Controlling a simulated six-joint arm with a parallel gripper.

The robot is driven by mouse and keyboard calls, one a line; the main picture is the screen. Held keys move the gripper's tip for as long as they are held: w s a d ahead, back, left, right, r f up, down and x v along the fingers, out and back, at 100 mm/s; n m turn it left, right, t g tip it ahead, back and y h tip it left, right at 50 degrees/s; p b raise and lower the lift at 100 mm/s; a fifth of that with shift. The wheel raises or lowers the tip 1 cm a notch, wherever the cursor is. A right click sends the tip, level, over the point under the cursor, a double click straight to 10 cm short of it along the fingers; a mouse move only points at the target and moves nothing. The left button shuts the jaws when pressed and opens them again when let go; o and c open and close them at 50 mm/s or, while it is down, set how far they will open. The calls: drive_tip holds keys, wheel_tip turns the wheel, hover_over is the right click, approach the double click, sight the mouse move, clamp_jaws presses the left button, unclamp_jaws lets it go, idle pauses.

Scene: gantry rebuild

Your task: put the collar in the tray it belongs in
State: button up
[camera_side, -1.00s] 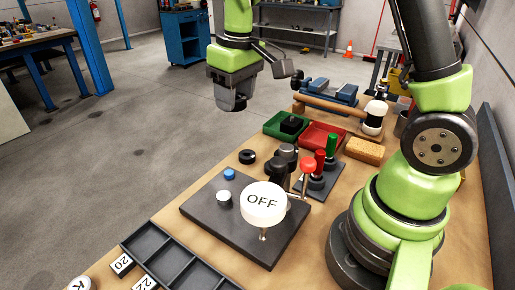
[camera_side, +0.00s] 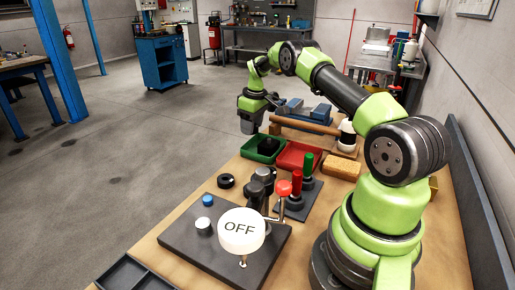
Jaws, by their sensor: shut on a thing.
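My gripper (camera_side: 250,129) hangs pointing down just behind and to the left of the green tray (camera_side: 246,152), above its level. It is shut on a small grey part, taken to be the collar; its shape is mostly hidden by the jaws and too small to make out. The green tray holds a dark blocky piece (camera_side: 268,146). The red tray (camera_side: 290,167) stands to its right and looks empty. A black ring (camera_side: 226,181) lies on the tan bench top in front of the green tray.
A panel with a white OFF knob (camera_side: 241,230) and levers stands in front. Red and green handles (camera_side: 307,163) rise from a dark base. A compartment tray (camera_side: 125,273) is front left.

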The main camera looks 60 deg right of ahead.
sight(255, 127)
wheel_tip(255, 127, down, 7)
drive_tip(key=shift+f, duration=0.1)
drive_tip(key=shift+c, duration=0.5)
drive_tip(key=shift+s+a+f, duration=0.1)
drive_tip(key=shift+a+f, duration=0.05)
drive_tip(key=shift+f, duration=0.05)
clamp_jaws()
drive_tip(key=o, duration=1.2)
unclamp_jaws()
drive_tip(key=r, duration=0.8)
drive_tip(key=s+r, duration=0.1)
drive_tip(key=r, duration=0.3)
drive_tip(key=shift+s+r, duration=0.1)
drive_tip(key=shift+r, duration=0.05)
drive_tip(key=s+a+r+m+t, duration=0.2)
drive_tip(key=s+a+r+t, duration=0.1)
drive_tip(key=a+r, duration=1.3)
drive_tip(key=s+a+r+m+t+y, duration=0.1)
drive_tip(key=s+a, duration=0.5)
drive_tip(key=s, duration=0.3)
drive_tip(key=s+a+r+m+t+y, duration=0.1)
drive_tip(key=s+a, duration=0.6)
drive_tip(key=s, duration=0.2)
drive_tip(key=shift+s+a+r+t, duration=0.15)
drive_tip(key=shift+s+a+t, duration=0.1)
drive_tip(key=shift+s+t, duration=0.15)
